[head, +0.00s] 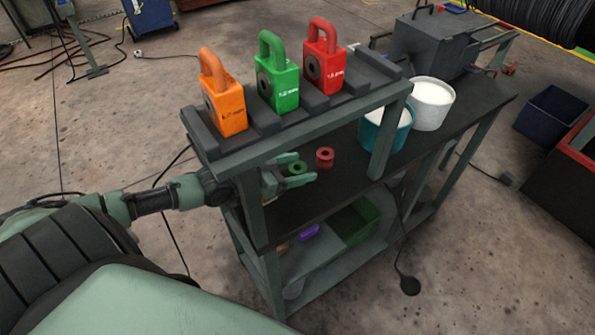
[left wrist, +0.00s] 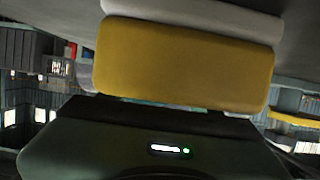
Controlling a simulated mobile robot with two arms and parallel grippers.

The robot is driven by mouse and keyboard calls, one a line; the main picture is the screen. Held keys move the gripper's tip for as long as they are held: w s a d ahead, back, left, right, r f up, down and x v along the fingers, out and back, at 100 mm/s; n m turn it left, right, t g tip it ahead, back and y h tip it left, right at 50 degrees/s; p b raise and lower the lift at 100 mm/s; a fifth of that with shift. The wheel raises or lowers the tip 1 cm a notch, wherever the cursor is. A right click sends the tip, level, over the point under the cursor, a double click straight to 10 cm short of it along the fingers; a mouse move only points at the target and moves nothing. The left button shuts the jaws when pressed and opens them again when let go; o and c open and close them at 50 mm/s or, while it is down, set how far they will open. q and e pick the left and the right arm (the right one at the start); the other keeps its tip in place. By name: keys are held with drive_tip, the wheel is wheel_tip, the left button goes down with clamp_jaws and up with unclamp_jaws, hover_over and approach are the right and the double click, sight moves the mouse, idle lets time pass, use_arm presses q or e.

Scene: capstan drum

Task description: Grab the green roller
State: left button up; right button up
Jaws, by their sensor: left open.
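The green roller (head: 297,168) is a small ring-shaped piece on the dark middle surface of the bench, under the raised rack, in the head view. My left gripper (head: 299,174) reaches in from the left at bench height. It is open, and its pale green fingers are right at the green roller, which shows beside or between them. I cannot tell whether they touch it. A similar red roller (head: 324,157) stands a little to the right. In the left wrist view a yellow panel (left wrist: 185,65) fills the middle, and I see no roller there. My right gripper is not in view.
The rack (head: 300,140) above carries orange (head: 226,108), green (head: 284,88) and red (head: 323,66) handled blocks. The bench leg (head: 249,205) stands near my gripper. Teal (head: 384,137) and white (head: 431,108) buckets stand to the right. A green bin (head: 355,222) is on the lower shelf.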

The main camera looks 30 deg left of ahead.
use_arm(q)
clamp_jaws()
